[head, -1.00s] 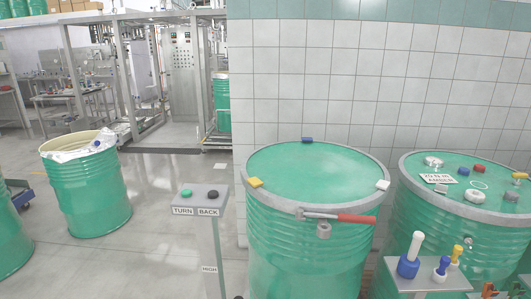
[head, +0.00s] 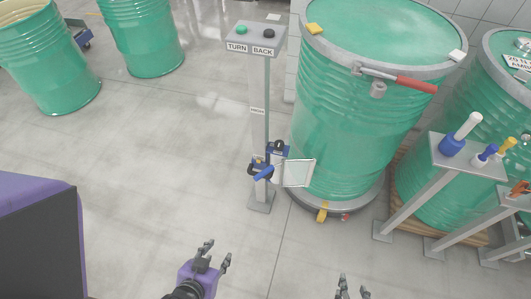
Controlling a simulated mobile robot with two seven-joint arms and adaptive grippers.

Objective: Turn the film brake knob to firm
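A small film carriage (head: 258,163) in blue and black is mounted low on the grey post (head: 257,110) in the head view. A dark knob (head: 279,145) sits at its upper right, but its setting is too small to read. A blue handle (head: 264,173) sticks out in front. A pale, clear sheet of film (head: 298,173) reaches from the carriage to the green drum (head: 345,130). My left gripper (head: 215,252) is open and empty over the floor, in front of the post. My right gripper (head: 352,284) is open at the bottom edge, only its fingertips visible.
A control box (head: 253,50) labelled TURN and BACK, with green and black buttons, tops the post. A tool stand (head: 462,160) is at right. Floor before the post is clear.

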